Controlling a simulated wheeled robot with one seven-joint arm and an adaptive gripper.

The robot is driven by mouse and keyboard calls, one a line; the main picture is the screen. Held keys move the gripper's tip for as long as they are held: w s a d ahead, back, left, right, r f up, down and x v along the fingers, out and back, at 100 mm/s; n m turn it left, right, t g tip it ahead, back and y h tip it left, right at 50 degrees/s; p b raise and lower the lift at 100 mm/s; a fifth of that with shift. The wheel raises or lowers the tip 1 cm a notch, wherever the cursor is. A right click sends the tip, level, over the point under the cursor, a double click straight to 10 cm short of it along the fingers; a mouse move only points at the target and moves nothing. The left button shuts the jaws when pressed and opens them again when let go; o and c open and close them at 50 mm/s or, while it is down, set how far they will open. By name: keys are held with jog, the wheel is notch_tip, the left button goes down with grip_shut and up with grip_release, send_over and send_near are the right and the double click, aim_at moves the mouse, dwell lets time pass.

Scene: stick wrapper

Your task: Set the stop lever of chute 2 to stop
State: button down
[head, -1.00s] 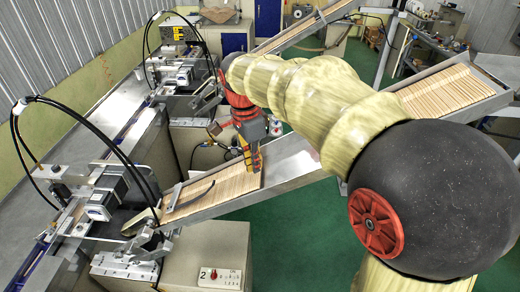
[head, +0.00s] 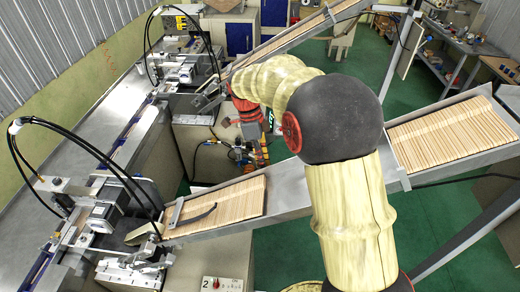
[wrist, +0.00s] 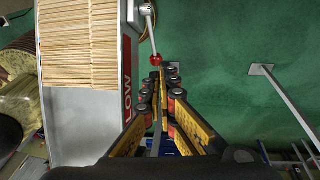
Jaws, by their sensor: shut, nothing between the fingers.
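Chute 2 (head: 290,190) slopes across the head view, with a stack of wooden sticks (head: 235,200) at its lower end. My gripper (head: 263,161) is beyond the chute's far side, low beside the wall; the chute and arm partly hide that area. In the wrist view, a lever with a pale rod and red knob (wrist: 157,60) sticks out beside a chute wall marked LOW. My gripper (wrist: 157,80) is shut and empty, its fingertips close to the knob; I cannot tell if they touch. The lever does not show in the head view.
A panel marked 2 (head: 222,284) with a red knob stands below chute 2. Another chute (head: 290,38) runs behind. Wrapping machines (head: 115,215) with black hoses stand at the left. Green floor (head: 430,225) is open at the right.

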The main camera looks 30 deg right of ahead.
jog(key=p+x, duration=0.1)
jog(key=x, duration=0.6)
jog(key=shift+s+r, duration=0.1)
jog(key=shift+f+b, duration=0.95)
jog(key=shift+b, duration=0.05)
jog(key=shift+r, duration=0.2)
